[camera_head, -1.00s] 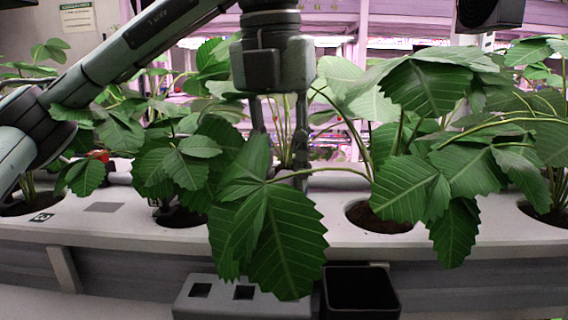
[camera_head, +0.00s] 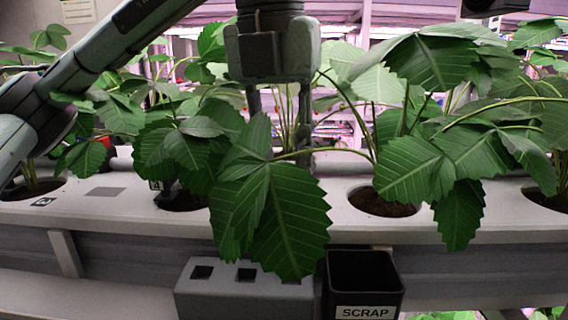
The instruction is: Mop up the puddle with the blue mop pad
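Neither the puddle nor the blue mop pad shows in the head view. My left gripper (camera_head: 281,148) points down among the strawberry leaves in the middle of the picture, above the white planting gutter. Its two fingers stand well apart, with thin stems showing between or behind them. Nothing is visibly held, but a large leaf hides the lower end of the left finger and part of the tip area. My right gripper is out of view.
The white planting gutter (camera_head: 104,207) runs across the picture with several leafy plants (camera_head: 408,168) in its holes. A grey block with square holes (camera_head: 214,300) and a black bin labelled SCRAP (camera_head: 362,290) are at the front below it. Lit racks stand behind.

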